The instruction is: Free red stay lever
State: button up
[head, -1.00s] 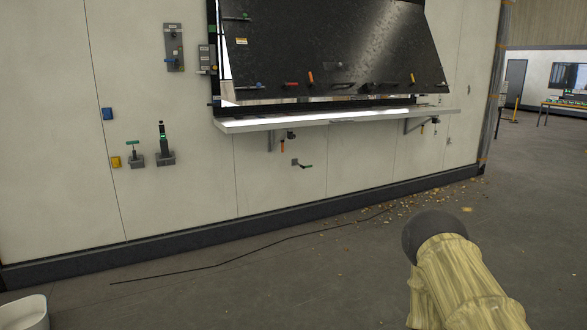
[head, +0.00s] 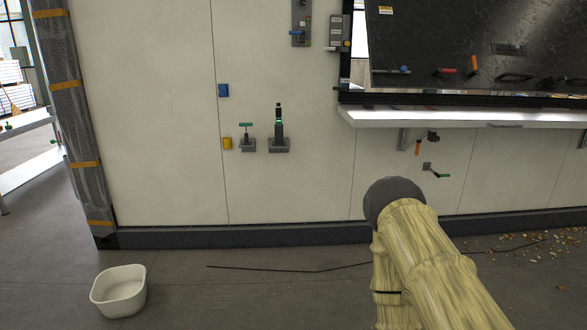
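A raised black panel (head: 450,40) hangs at an angle at the upper right, cut off by the picture's edge. A small red lever (head: 446,72) lies nearly level near its lower edge. An upright orange handle (head: 474,65) stands just to its right. Another orange handle (head: 418,147) hangs below the white shelf. I cannot tell from here which of these is the stay lever. My sleeved arm shows at the lower right, apart from the wall. My gripper is not in view.
The white shelf (head: 460,119) juts from the wall. Green-handled fixtures (head: 278,140), a blue box (head: 223,90) and a yellow box (head: 227,143) are on the wall. A white tub (head: 118,290), a dark cable (head: 290,270) and crumbs (head: 540,240) lie on the floor.

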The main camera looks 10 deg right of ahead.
aim_at(439, 71)
jog(key=u, duration=0.15)
jog(key=i, duration=1.6)
jog(key=z, duration=0.75)
jog(key=i, duration=1.7)
jog(key=z, duration=0.7)
